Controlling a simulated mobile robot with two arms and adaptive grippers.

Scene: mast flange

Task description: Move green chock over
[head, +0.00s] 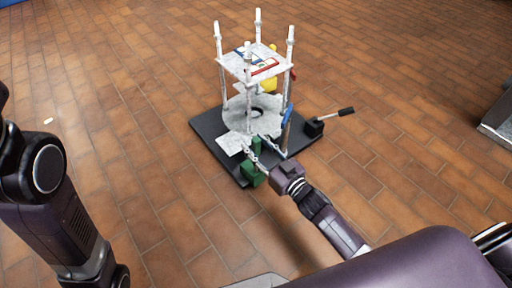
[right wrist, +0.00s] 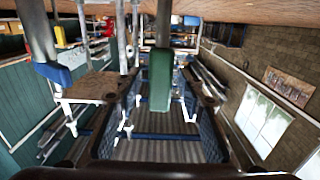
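Two green pieces show in the head view at the front of a black base plate (head: 205,127). One is a slim green chock (head: 256,144), and the other is a green block (head: 251,176) by the front edge. My right gripper (head: 262,146) is open, its fingers spread to either side of the slim chock. In the right wrist view a green chock (right wrist: 160,82) stands between the fingertips, with a gap on both sides. I cannot tell which green piece this is. My left arm shows at the left, but its gripper is out of view.
White posts (head: 219,45) carry an upper plate (head: 236,68) above a round grey flange (head: 239,121). A blue part (head: 287,115) stands close to my right gripper. The tiled floor around is mostly clear.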

